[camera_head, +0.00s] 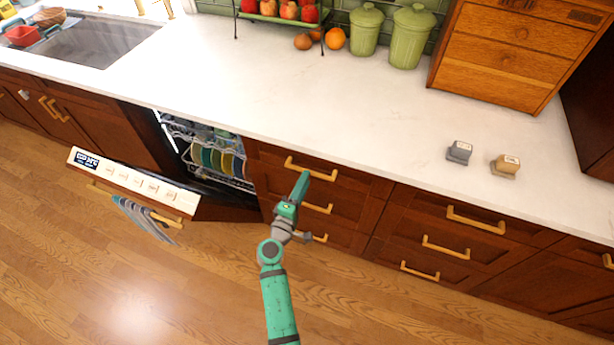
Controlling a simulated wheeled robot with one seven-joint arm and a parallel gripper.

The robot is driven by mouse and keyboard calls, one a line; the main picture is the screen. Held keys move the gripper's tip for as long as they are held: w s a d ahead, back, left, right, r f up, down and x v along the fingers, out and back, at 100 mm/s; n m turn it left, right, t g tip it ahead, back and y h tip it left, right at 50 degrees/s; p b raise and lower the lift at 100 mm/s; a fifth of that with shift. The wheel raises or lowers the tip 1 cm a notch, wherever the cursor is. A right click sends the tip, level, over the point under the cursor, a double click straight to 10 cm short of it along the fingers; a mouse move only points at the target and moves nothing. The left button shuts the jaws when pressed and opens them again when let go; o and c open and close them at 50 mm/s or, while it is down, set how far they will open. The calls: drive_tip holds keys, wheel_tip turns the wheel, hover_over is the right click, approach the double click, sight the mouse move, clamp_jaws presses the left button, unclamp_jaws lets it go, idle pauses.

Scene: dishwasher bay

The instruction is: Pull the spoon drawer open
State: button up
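No drawer carries a readable label, so I cannot tell which is the spoon drawer. My green gripper (303,182) is in front of the left drawer stack, beside the dishwasher. Its tip overlaps the area just below the brass handle (310,169) of the top drawer (345,182). I cannot tell whether it touches the handle, and its fingers are too small to tell open from shut. The lower handles of this stack show partly behind my arm. The drawer fronts of this stack look closed and flush.
The dishwasher door (135,188) hangs open at left, with a towel (142,217) on its handle and plates (218,160) in the rack. A second closed drawer stack (435,235) is at right. The wooden floor (130,285) in front is clear. The white counter (270,95) runs above the drawers.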

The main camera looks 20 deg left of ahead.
drive_tip(key=shift+w, duration=1.5)
clamp_jaws()
